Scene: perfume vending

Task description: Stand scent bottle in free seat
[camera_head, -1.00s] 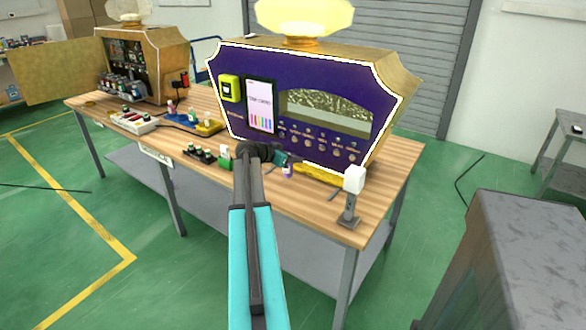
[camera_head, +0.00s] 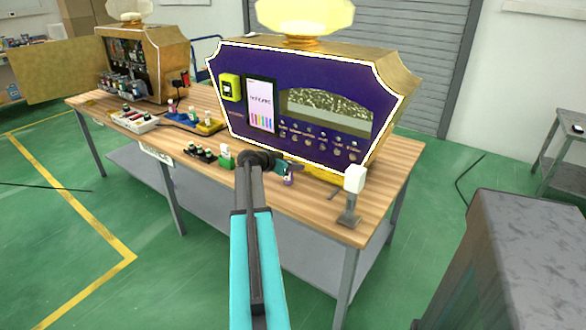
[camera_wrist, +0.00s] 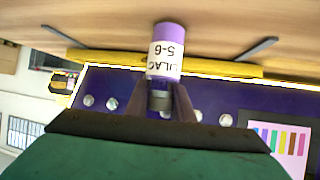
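My gripper (camera_wrist: 162,100) is shut on the scent bottle (camera_wrist: 166,48), a purple bottle with a white label reading "LILAC 5-6". The fingers hold its grey neck end in the wrist view, where the picture is upside down. In the head view, the small purple bottle (camera_head: 288,181) hangs under my gripper (camera_head: 285,169), over the table's front part before the purple machine. I cannot tell whether its base touches the table. I cannot make out a free seat clearly.
The purple machine (camera_head: 235,120) stands behind my gripper, with a yellow ledge (camera_head: 325,174) along its foot. A white-headed stand (camera_head: 354,180) is to the right on the wooden table (camera_head: 310,207).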

